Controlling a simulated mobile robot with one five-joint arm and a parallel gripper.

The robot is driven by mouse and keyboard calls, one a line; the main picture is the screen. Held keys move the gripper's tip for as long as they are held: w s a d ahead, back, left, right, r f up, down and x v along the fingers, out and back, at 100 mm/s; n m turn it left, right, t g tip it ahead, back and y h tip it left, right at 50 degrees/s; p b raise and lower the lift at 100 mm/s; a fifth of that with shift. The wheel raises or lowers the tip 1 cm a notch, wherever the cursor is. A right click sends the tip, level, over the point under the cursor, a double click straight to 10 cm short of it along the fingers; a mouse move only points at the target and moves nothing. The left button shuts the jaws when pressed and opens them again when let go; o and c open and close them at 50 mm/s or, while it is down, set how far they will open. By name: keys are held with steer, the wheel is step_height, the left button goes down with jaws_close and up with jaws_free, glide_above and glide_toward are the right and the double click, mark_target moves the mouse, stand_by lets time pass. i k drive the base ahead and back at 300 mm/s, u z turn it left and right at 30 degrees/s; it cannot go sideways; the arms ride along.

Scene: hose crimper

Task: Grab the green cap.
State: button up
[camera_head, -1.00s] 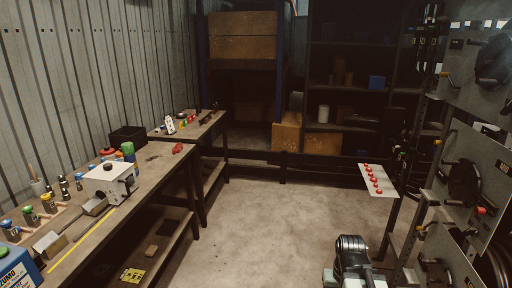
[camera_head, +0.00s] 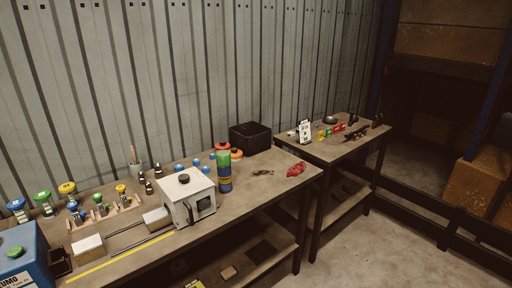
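Several green things could be the green cap, and I cannot tell which is meant. A green round top (camera_head: 43,196) sits on a small fitting at the left of the near workbench. A smaller green top (camera_head: 98,198) is in the wooden rack area to its right. A green piece (camera_head: 223,157) forms the upper part of a coloured upright stack behind the white box. My gripper is not in view.
The near workbench (camera_head: 255,198) holds a white box machine (camera_head: 187,198), a black bin (camera_head: 250,137), a red crumpled item (camera_head: 296,169) and a yellow strip (camera_head: 120,258). A second table (camera_head: 345,147) stands beyond it. Bare floor (camera_head: 365,240) is open at the lower right.

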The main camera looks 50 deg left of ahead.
mark_target(223, 158)
steer(key=i, duration=1.45)
steer(key=u, duration=4.1)
steer(key=i, duration=1)
steer(key=z, duration=0.05)
